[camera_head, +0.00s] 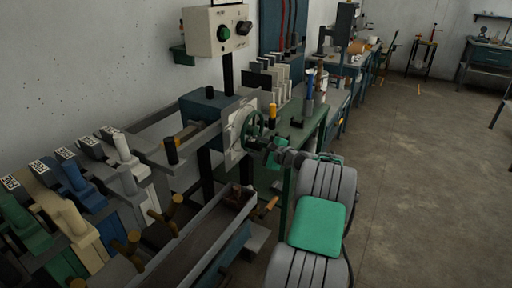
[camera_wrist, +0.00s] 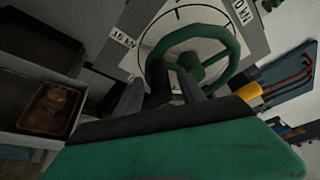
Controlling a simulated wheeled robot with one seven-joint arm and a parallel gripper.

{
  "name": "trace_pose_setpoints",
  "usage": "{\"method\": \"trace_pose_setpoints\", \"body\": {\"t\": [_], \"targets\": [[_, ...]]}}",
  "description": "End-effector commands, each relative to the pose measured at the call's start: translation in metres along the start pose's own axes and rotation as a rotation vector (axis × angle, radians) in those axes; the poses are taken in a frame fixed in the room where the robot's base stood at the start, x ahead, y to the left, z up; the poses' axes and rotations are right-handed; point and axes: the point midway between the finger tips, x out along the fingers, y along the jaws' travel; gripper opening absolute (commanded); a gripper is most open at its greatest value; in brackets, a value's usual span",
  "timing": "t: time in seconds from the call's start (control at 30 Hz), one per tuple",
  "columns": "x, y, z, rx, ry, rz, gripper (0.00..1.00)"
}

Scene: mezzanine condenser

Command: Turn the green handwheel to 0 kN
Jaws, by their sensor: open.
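The green handwheel (camera_head: 251,130) stands in front of a pale plate (camera_head: 235,145) on a bench-mounted machine. In the wrist view the handwheel (camera_wrist: 234,45) fills the upper middle, with its hub inside the ring. The plate behind it (camera_wrist: 125,62) carries a "15 kN" label (camera_wrist: 123,38) at left and a "0 kN" label (camera_wrist: 242,11) at upper right. A short dark mark shows on the dial face above the wheel. My gripper (camera_head: 268,147) is open at the wheel's near side. In the wrist view its dark fingers (camera_wrist: 160,85) reach the lower rim; contact is unclear.
A grey control box (camera_head: 218,31) with a green knob stands on a post above. A row of coloured levers (camera_head: 75,190) is at left. A long grey trough (camera_head: 190,240) lies below. A yellow-topped post (camera_head: 272,112) is close beside the wheel. Open floor (camera_head: 420,170) lies right.

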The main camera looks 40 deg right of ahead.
Motion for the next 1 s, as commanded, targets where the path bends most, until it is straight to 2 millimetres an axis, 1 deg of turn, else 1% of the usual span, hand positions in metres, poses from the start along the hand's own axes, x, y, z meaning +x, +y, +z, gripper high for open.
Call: {"method": "trace_pose_setpoints", "body": {"t": [0.17,0.2,0.7,0.77,1.0], "targets": [[0.0002,0.0000,-0.0003,0.000,0.001,0.000,0.47],[0.0001,0.0001,-0.0003,0.000,0.001,0.000,0.45],[0.0000,0.0004,-0.0001,-0.001,0.001,0.001,0.04],[0.0000,0.0004,-0.0001,-0.001,0.001,0.001,0.00],[0.0000,0.0006,-0.0002,0.000,0.001,0.002,0.00]]}}
